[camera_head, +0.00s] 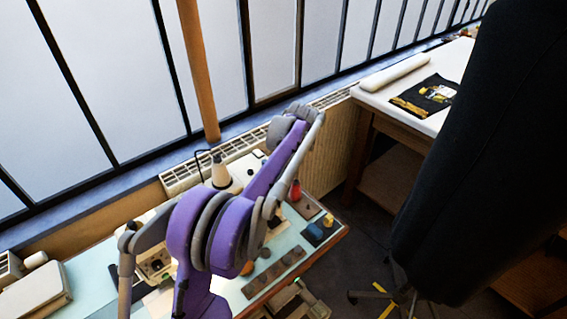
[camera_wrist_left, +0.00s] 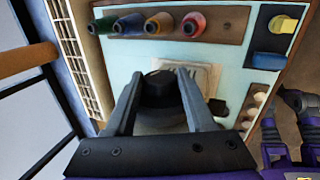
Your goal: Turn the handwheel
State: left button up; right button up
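My left arm reaches across the pale blue worktable (camera_head: 232,296) in the head view and hides its own gripper there. In the left wrist view my left gripper (camera_wrist_left: 160,76) is open, its two grey fingers apart. A dark round part (camera_wrist_left: 159,90) shows between the fingers, over a pale plate. It may be the handwheel; I cannot tell whether the fingers touch it. The gripper hides its lower side. My right gripper is not recognisable in either view.
Coloured spools (camera_wrist_left: 158,23) stand on a brown board along the table's edge. A dark garment form (camera_head: 480,160) stands at right, before a white-topped table (camera_head: 425,122).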

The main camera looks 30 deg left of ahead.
pick_arm(q)
jog(key=o, duration=0.3)
jog(key=v, duration=1.1)
jog(key=shift+p, duration=0.3)
jog(key=shift+f, duration=0.1)
